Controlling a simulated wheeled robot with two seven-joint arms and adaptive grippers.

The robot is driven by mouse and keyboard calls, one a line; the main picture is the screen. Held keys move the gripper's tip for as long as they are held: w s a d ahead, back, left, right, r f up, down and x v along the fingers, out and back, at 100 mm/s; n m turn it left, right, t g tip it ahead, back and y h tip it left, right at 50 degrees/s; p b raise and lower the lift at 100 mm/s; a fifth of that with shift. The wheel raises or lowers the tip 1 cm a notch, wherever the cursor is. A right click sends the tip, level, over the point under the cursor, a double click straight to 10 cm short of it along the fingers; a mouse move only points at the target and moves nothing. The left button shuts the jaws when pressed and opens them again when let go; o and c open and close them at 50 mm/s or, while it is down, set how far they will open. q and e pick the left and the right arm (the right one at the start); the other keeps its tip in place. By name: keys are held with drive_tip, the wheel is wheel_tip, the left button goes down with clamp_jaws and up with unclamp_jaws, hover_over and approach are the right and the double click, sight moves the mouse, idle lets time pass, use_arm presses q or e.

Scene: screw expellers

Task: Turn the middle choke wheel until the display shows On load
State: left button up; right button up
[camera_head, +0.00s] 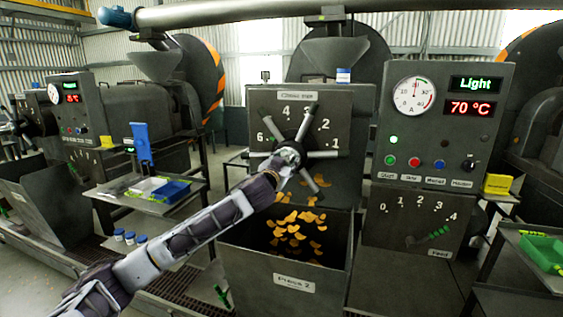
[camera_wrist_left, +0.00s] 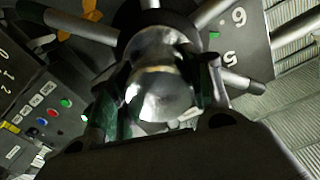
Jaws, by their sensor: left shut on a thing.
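The middle choke wheel (camera_head: 308,120) is a dark hub with several grey spokes, on a panel numbered around it, above a bin of orange flakes. My left gripper (camera_head: 288,157) reaches it from the lower left and covers its centre. In the left wrist view my fingers (camera_wrist_left: 160,100) are closed around the wheel's shiny rounded hub (camera_wrist_left: 158,88), with spokes fanning out behind. The display (camera_head: 475,84) on the control box to the right reads "Light" in green, with "70 °C" in red below. My right gripper is not in view.
The flake bin (camera_head: 285,283) stands below the wheel. Another machine and a tray (camera_head: 130,203) with a blue box are at left. A green tray (camera_head: 543,252) is at right.

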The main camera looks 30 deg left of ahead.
use_arm(q)
drive_tip(key=shift+r, duration=0.1)
drive_tip(key=shift+m, duration=0.3)
drive_tip(key=shift+p, duration=0.3)
drive_tip(key=shift+m+p, duration=0.4)
drive_tip(key=shift+m, duration=0.4)
drive_tip(key=shift+m+p, duration=0.4)
drive_tip(key=shift+m, duration=0.7)
drive_tip(key=o, duration=1.5)
drive_tip(key=shift+c, duration=0.2)
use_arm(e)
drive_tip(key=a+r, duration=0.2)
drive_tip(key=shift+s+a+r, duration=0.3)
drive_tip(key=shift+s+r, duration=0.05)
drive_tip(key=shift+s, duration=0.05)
